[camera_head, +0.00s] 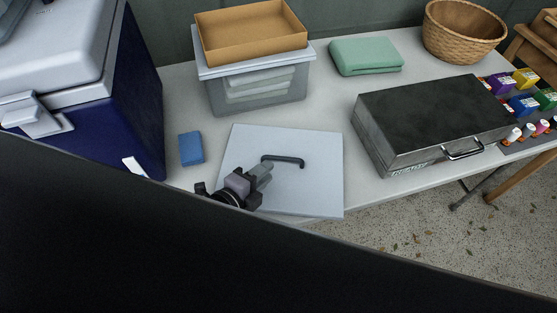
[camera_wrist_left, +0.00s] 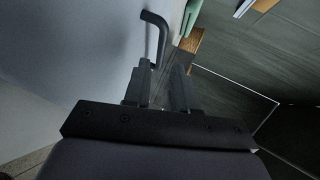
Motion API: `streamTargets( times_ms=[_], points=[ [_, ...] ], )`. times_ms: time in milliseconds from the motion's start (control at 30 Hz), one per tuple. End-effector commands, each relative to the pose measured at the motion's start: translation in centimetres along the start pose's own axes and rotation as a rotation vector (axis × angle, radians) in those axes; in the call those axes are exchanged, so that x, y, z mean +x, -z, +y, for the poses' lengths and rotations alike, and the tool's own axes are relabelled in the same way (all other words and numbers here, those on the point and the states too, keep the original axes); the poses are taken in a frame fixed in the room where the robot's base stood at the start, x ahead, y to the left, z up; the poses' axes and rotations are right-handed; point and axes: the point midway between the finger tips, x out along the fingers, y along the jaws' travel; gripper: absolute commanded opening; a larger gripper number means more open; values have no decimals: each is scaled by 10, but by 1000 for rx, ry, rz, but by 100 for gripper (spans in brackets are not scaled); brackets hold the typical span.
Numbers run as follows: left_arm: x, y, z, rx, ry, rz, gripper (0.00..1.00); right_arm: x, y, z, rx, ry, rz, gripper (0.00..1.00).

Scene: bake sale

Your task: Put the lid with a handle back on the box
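A flat light-grey square lid (camera_head: 315,188) lies on the table near the front edge, its front right corner at or over the edge. Its dark bar handle (camera_head: 284,160) stands up from the top; the handle also shows in the left wrist view (camera_wrist_left: 157,35). My left gripper (camera_head: 263,169) is over the lid, just short of the handle's left end. Its two fingers (camera_wrist_left: 162,72) are apart, with nothing between them. An open brown box (camera_head: 250,53) sits on a clear plastic bin (camera_head: 258,103) with a pale lid. My right gripper is not in view.
A blue cooler (camera_head: 140,100) stands at the left, with a small blue block (camera_head: 191,148) beside it. A metal case (camera_head: 430,115) lies to the right. A green folded cloth (camera_head: 365,55), a wicker basket (camera_head: 462,35) and paint containers (camera_head: 525,105) are farther back and right.

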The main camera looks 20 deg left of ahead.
Motion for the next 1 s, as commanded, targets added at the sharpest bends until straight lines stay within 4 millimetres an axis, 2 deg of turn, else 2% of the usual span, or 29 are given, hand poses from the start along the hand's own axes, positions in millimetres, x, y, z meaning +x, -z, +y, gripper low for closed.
streamTargets(
  times_ms=[267,533,667,900,967,1000],
  points=[
    [25,0,-1,0,2,0,26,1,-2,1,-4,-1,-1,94],
    [59,0,-1,0,2,0,26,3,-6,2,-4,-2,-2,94],
    [66,0,-1,-1,1,1,26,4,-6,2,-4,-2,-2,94],
    [67,0,-1,0,0,1,26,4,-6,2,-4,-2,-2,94],
    [67,0,-1,0,0,1,6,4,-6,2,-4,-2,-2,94],
    [66,0,-1,0,0,1,0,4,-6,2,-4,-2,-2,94]
  ],
)
